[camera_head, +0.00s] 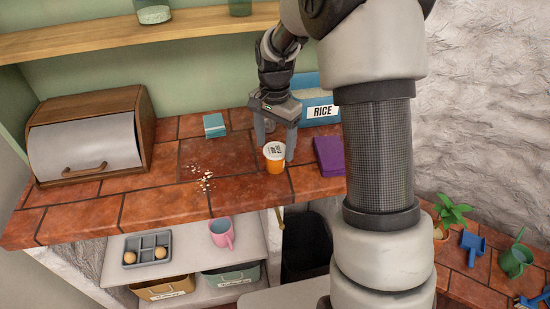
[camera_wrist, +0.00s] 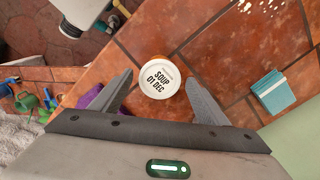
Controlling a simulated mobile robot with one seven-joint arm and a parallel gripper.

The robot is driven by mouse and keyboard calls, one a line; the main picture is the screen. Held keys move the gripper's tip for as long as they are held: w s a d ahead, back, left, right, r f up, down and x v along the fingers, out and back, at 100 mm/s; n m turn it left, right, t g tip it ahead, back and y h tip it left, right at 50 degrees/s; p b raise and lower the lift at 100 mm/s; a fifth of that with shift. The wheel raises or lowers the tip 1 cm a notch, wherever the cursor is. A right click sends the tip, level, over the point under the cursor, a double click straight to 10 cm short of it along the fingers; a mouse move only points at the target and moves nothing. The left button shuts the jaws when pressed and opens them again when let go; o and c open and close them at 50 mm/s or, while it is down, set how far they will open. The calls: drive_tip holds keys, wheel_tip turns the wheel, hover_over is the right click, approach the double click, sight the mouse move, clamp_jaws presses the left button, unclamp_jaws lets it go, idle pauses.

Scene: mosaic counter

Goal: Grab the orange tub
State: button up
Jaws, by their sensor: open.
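The orange tub (camera_head: 274,164) stands upright on the red tiled counter and has a white lid. In the wrist view its lid (camera_wrist: 159,77) reads "SOUP 01 DEC", with a little of the orange side showing. My gripper (camera_head: 276,155) is open and points down at the tub, with one finger seen on its right and the other behind or left of it. In the wrist view the tub appears just beyond and between the two fingertips (camera_wrist: 158,80). I cannot tell whether either finger touches it.
A purple box (camera_head: 329,156) lies close right of the tub. A blue RICE box (camera_head: 318,106) stands behind. A teal block (camera_head: 214,125), scattered crumbs (camera_head: 203,179) and a wooden bread box (camera_head: 87,137) are to the left. The counter's front edge is near the tub.

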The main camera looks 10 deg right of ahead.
drive_tip(key=shift+w+d+f, duration=0.1)
drive_tip(key=shift+f, duration=1.4)
drive_tip(key=shift+w+d+f, duration=0.1)
drive_tip(key=shift+f, duration=1.4)
drive_tip(key=c, duration=1.1)
